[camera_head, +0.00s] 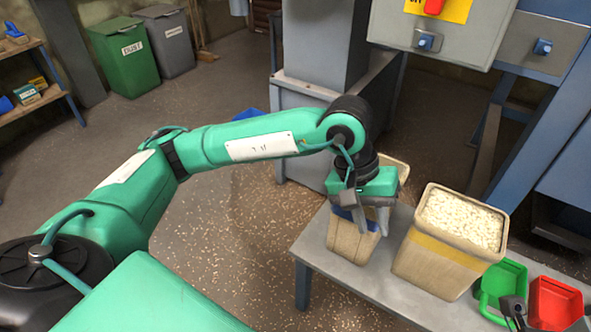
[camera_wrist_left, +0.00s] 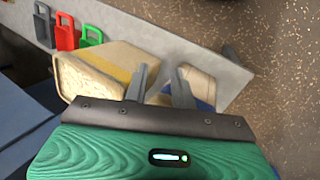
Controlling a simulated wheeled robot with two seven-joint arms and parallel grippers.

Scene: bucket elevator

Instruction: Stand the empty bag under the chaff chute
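A tan bag with a blue band (camera_head: 345,243) stands on the grey bench near its left end. Its upper part is largely hidden by my left gripper, and I cannot see inside it. It also shows in the left wrist view (camera_wrist_left: 200,82), beyond the fingers. My left gripper (camera_head: 366,217) points down at this bag, its two fingers apart. In the left wrist view the fingers (camera_wrist_left: 161,82) also stand apart; I cannot tell whether they touch the bag. A second tan bag with a yellow band (camera_head: 440,262) stands to the right, full of pale flakes.
The grey bench (camera_head: 345,278) also carries a green scoop (camera_head: 503,281) and a red scoop (camera_head: 553,303) at right. Blue-grey machinery (camera_head: 322,50) stands behind. A green bin (camera_head: 125,57) and a grey bin (camera_head: 167,40) are at the back left. Open floor lies left of the bench.

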